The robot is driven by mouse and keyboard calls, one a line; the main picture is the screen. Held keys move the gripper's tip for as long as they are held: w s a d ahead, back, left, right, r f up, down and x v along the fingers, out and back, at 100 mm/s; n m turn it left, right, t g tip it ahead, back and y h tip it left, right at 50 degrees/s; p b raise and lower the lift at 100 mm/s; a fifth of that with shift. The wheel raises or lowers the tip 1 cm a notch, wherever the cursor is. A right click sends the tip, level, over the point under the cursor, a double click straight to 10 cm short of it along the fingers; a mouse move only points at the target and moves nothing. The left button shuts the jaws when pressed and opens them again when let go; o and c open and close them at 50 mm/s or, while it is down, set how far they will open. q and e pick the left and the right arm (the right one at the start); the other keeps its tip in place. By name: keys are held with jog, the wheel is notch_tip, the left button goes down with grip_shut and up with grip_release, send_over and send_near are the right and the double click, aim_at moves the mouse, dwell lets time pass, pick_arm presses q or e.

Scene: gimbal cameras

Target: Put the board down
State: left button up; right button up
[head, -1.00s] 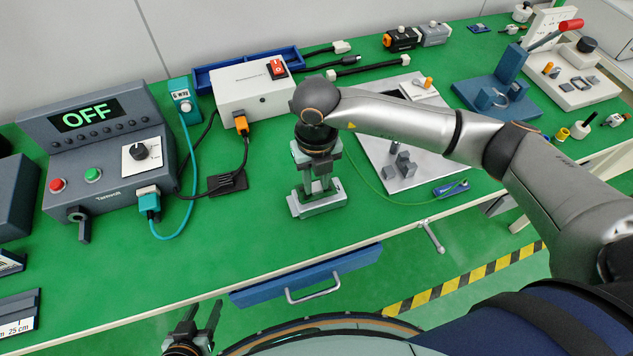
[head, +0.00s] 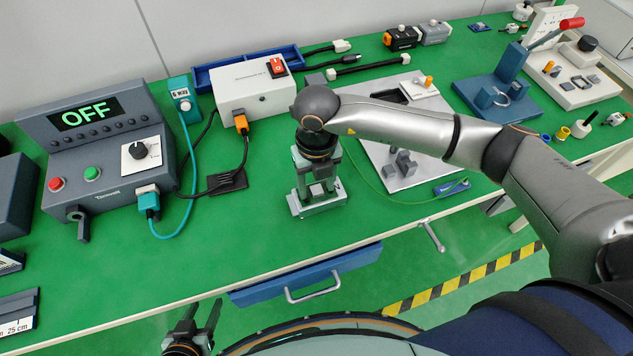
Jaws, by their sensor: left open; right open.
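A small flat light-grey piece with a teal-tinted edge (head: 318,207) lies at the middle of the green bench top, near its front edge. It may be the board, but I cannot tell for certain. My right gripper (head: 319,192) points straight down over it, with its open fingers at the piece's top. The fingers hide part of it, and whether they touch it is unclear. My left gripper (head: 197,318) is open and empty, low in front of the bench.
A grey power supply reading OFF (head: 85,150) stands left, and a white box with a red switch (head: 252,90) behind. A grey plate with blocks (head: 385,170) lies right of my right gripper. A blue drawer (head: 305,275) is below the front edge.

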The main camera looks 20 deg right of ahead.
aim_at(316, 190)
notch_tip(316, 190, up, 12)
jog(key=shift+r, duration=0.2)
